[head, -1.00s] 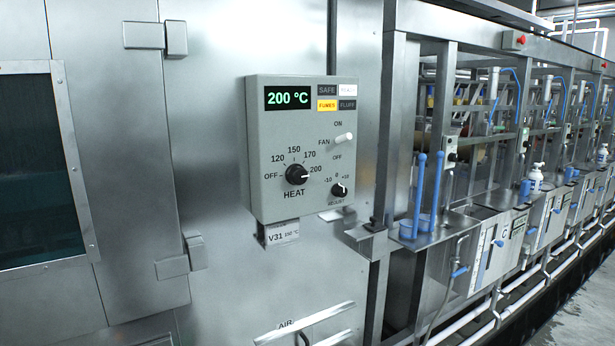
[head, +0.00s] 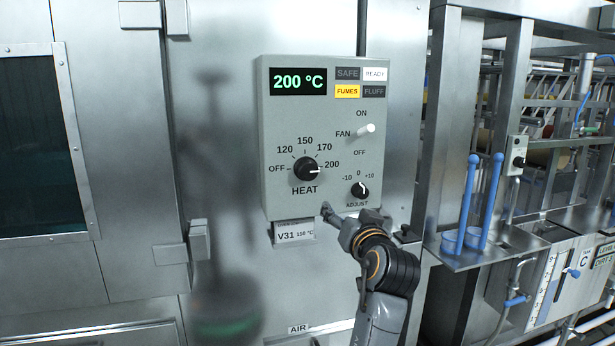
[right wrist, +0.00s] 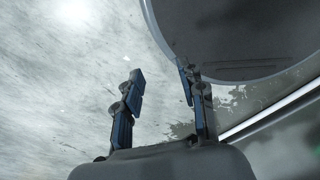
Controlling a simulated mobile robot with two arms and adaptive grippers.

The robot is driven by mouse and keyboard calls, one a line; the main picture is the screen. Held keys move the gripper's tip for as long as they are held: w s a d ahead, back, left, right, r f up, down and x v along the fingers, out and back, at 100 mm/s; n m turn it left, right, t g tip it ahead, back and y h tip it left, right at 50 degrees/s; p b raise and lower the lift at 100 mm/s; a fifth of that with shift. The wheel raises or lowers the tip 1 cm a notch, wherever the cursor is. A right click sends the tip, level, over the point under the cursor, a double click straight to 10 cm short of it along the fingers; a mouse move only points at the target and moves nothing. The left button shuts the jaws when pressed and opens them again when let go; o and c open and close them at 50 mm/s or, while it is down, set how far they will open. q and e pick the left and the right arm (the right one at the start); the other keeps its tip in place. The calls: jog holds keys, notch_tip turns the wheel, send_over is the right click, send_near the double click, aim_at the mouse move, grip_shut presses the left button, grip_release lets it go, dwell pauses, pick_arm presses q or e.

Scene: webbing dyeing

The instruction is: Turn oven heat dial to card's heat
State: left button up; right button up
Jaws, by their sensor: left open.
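The black heat dial (head: 306,169) sits on the grey control box (head: 270,150) in the head view, its white pointer turned right towards 200. The green display (head: 298,82) reads 200 °C. The card (head: 294,233) under the box reads V31 150 °C. My left gripper (head: 333,213) is open just below the box's lower edge, below and right of the heat dial, apart from it. Its far finger is partly hidden. In the right wrist view, my right gripper (right wrist: 160,82) has its fingers apart with nothing between them.
The fan switch (head: 366,129) and the adjust dial (head: 359,190) are right of the heat dial. The READY lamp (head: 374,74) is white and the FUMES lamp (head: 347,91) yellow. A shelf with blue-handled tools (head: 468,205) stands right. A dark round surface (right wrist: 240,35) is near my right gripper.

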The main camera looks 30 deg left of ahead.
aim_at(309, 174)
pick_arm(q)
jog(key=s+a+r+n+g+y, duration=0.1)
jog(key=s+a+r+n+y, duration=0.1)
jog(key=s+r+n, duration=0.3)
jog(key=w+a+p, duration=0.1)
jog(key=w+a, duration=0.2)
jog(key=w+a+m+p, duration=0.1)
jog(key=w+a+p, duration=0.1)
jog(key=w+a, duration=0.1)
jog(key=w+a+m+p, duration=0.1)
jog(key=w+a+p, duration=0.1)
jog(key=w+a, duration=0.1)
jog(key=shift+w+a+r, duration=0.3)
jog(key=shift+w+a, duration=0.1)
jog(key=shift+a, duration=0.3)
jog(key=shift+w+a, duration=0.1)
jog(key=shift+c, duration=0.4)
jog(key=c, duration=1.1)
